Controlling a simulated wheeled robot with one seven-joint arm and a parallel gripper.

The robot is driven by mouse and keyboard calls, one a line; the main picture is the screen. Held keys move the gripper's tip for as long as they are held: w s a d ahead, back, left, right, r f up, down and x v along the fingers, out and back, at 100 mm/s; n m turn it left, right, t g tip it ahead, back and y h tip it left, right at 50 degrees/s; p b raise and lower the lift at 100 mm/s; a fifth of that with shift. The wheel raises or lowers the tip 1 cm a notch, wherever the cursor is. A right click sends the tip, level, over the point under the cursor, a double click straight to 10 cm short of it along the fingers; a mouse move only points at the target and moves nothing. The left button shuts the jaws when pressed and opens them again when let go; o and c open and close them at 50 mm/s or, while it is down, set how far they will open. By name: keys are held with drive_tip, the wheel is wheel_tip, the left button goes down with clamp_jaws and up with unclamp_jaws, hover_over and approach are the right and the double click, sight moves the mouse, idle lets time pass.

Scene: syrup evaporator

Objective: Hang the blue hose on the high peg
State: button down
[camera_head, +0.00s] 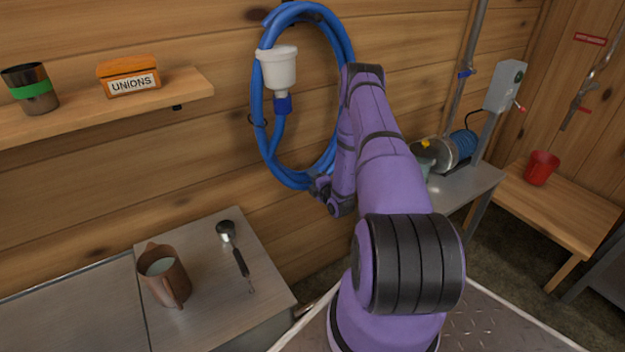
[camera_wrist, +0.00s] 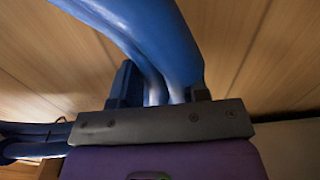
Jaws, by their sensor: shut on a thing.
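The blue hose (camera_head: 343,45) is a tall coil against the plank wall in the head view. A dark piece (camera_head: 258,16), possibly a peg, shows at the coil's upper left. I cannot tell whether the hose rests on it. My gripper (camera_head: 320,187) is at the coil's lower right, partly hidden by my arm. In the wrist view, the blue hose (camera_wrist: 165,40) runs between the fingers of my gripper (camera_wrist: 162,92), which is shut on it. More hose (camera_wrist: 30,140) shows at the left there.
A white cup-like part (camera_head: 277,68) with a blue fitting overlaps the coil. A wooden shelf (camera_head: 190,88) holds an orange box (camera_head: 128,75) and a dark tumbler (camera_head: 30,88). A brown pitcher (camera_head: 163,275) and a ladle (camera_head: 235,248) are on the metal counter (camera_head: 205,300).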

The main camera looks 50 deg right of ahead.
drive_tip(key=shift+w+d+r, duration=0.1)
drive_tip(key=shift+w+r, duration=0.05)
drive_tip(key=shift+r, duration=1.45)
drive_tip(key=v, duration=2)
drive_tip(key=shift+f, duration=0.25)
idle(1.2)
drive_tip(key=shift+d, duration=0.15)
